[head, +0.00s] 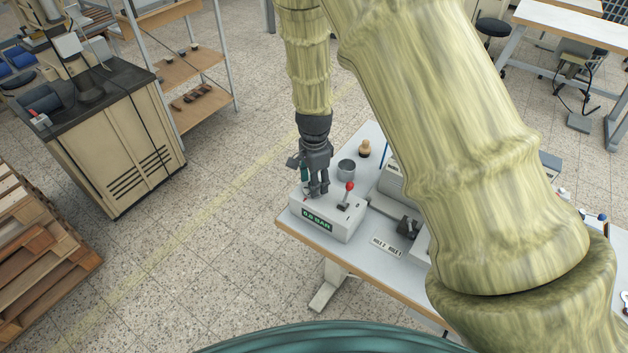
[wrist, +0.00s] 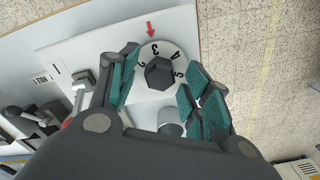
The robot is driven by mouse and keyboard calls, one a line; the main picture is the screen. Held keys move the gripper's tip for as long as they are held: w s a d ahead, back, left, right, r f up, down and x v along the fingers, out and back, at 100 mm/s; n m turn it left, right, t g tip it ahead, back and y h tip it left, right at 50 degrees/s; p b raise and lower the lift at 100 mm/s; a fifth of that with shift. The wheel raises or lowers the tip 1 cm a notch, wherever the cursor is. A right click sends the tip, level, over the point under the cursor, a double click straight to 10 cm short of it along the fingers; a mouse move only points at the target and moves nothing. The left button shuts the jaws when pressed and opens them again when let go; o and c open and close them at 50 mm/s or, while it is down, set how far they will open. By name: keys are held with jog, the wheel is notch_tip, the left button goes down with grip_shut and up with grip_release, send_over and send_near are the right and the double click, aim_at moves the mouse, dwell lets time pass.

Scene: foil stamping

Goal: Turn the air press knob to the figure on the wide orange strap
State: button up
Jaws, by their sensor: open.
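The air press knob (wrist: 159,73) is dark and six-sided, on a white dial with figures 2, 3, 4 and 5 showing. A red arrow (wrist: 151,29) on the housing points at the dial, nearest the 3. My gripper (wrist: 162,86) is open, its teal-padded fingers on either side of the knob; I cannot tell whether they touch it. In the head view my gripper (head: 318,191) points down over the white press box (head: 344,226) and hides the knob. I cannot make out a wide orange strap in either view.
A red-balled lever (head: 347,190) stands right of my gripper on the box. A grey cup (head: 346,168) and a wooden-looking handle (head: 365,148) stand behind. A green display (head: 317,219) seems to read 0.6 BAR.

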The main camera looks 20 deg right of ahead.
notch_tip(320, 180, up, 12)
dwell(0.6)
jog(key=shift+f, duration=0.1)
